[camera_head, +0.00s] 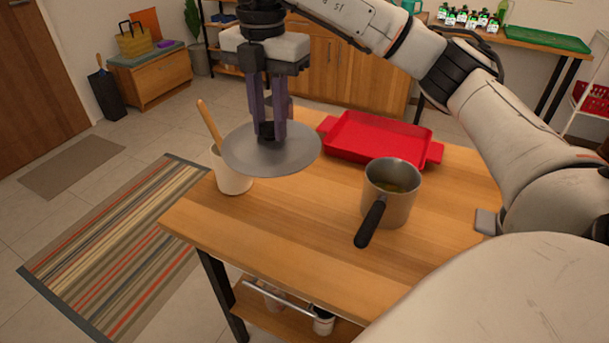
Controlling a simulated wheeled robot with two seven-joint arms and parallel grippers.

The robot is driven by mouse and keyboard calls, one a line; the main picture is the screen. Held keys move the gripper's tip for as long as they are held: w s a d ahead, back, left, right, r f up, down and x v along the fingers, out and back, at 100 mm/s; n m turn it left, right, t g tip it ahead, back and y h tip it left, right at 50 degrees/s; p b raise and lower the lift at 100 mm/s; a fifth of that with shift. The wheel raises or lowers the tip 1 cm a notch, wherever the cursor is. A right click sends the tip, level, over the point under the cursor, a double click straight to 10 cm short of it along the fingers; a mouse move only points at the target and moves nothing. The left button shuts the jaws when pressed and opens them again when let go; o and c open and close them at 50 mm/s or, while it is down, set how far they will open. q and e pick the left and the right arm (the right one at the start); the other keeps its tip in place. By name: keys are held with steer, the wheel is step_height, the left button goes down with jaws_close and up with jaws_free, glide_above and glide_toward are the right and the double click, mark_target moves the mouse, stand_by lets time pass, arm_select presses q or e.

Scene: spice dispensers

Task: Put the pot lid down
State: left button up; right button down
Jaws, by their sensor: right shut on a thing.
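The grey round pot lid (300,157) is in the middle left of the head view, above the left part of the wooden table. My right gripper (267,132) points down and is shut on the lid's dark knob. The lid looks roughly level and partly covers the view of a white crock behind it. The grey pot (398,205) stands uncovered on the table to the right, with its black handle toward me and some contents inside. My left gripper is not in view.
A red tray (380,138) lies behind the pot. The white crock (230,180) with a wooden utensil stands at the table's left edge. The wooden table (290,225) is bare in front of the lid and left of the pot.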

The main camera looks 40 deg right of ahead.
mark_target(272, 145)
step_height(272, 145, down, 17)
steer(key=shift+f+b, duration=0.1)
steer(key=shift+b, duration=0.35)
steer(key=shift+f, duration=0.15)
steer(key=c, duration=1.5)
jaws_free()
step_height(272, 145, up, 12)
steer(key=shift+r, duration=0.2)
